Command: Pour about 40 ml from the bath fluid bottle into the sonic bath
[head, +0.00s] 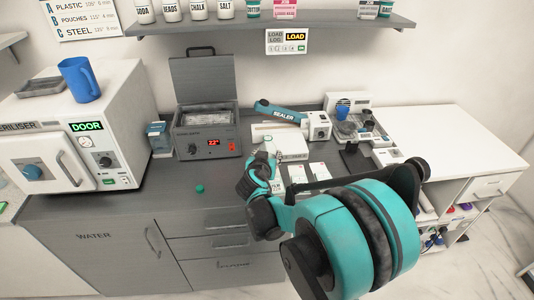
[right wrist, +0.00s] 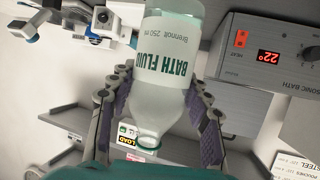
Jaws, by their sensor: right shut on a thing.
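The clear bath fluid bottle (right wrist: 165,100) with a white label stands between the fingers of my right gripper (right wrist: 158,115), which is shut on it. In the head view the right gripper (head: 268,172) is above the counter, right of the sonic bath, and hides most of the bottle (head: 278,186). The bottle looks about upright, its neck up. The grey sonic bath (head: 207,145) stands on the counter with its lid raised and a red 22° display; its front also shows in the right wrist view (right wrist: 270,88). A small teal cap (head: 200,188) lies on the counter. My left gripper is out of view.
A white steriliser (head: 75,125) with a blue jug (head: 80,80) on top is at the left. The sealer (head: 281,112) and white cards are behind and right of the gripper. A shelf (head: 270,22) with jars hangs above. The counter before the bath is mostly clear.

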